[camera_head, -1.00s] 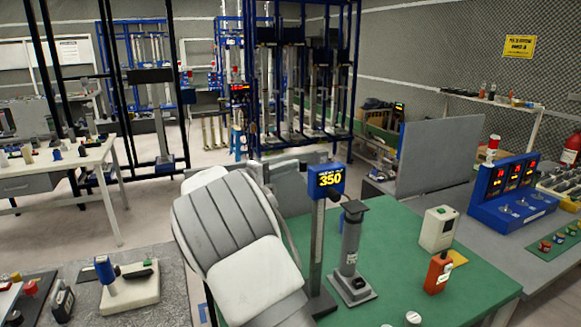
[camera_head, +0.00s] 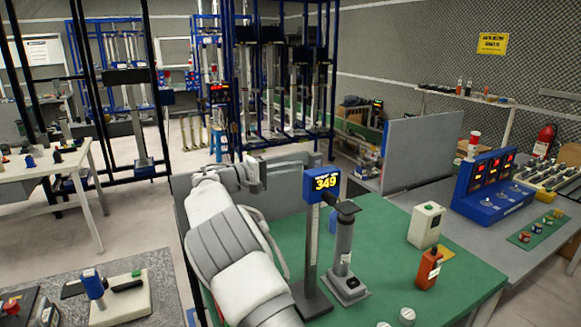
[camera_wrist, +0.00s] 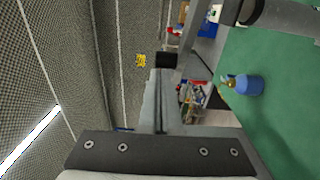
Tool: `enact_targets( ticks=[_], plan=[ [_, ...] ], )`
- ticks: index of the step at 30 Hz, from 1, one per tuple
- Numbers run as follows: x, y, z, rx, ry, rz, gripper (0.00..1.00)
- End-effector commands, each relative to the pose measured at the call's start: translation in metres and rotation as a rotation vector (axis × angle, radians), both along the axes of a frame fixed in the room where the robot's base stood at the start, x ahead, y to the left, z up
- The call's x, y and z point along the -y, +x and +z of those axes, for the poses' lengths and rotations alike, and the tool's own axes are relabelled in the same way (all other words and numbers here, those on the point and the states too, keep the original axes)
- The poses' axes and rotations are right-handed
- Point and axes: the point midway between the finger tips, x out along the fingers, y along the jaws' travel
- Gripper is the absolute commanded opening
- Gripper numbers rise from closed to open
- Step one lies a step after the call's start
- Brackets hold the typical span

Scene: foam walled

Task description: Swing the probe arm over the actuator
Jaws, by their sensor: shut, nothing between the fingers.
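The actuator (camera_head: 344,250) is a grey upright cylinder on a square dark base on the green table. Beside it stands a grey post with a blue display (camera_head: 322,185) reading 349. A short dark piece, which looks like the probe arm (camera_head: 345,206), shows at the top of the cylinder; I cannot tell whether they touch. The cylinder also shows at the top of the sideways wrist view (camera_wrist: 285,14). My gripper (camera_head: 258,172) is left of and behind the post, partly hidden by my arm. Its fingers (camera_wrist: 162,80) are together and empty in the wrist view.
A white box (camera_head: 426,225) and an orange device (camera_head: 427,269) stand right of the actuator on the green table. A blue-bodied object (camera_wrist: 249,85) stands on the green surface. A grey panel (camera_head: 430,150) rises behind. Green surface is clear between them.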

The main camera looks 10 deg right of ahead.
Motion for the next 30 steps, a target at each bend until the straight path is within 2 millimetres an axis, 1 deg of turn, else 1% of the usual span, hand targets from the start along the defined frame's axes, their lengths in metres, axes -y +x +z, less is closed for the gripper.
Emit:
enact_targets(
  ticks=[10,18,26,30],
  plan=[
    [0.026,0.004,-0.002,0.001,0.0,0.004,0.0],
    [0.048,0.001,-0.001,0.0,0.001,0.005,0.0],
    [0.059,-0.002,0.001,0.002,0.002,0.005,0.0],
    [0.062,-0.003,0.001,0.002,0.001,-0.037,0.0]
  ],
)
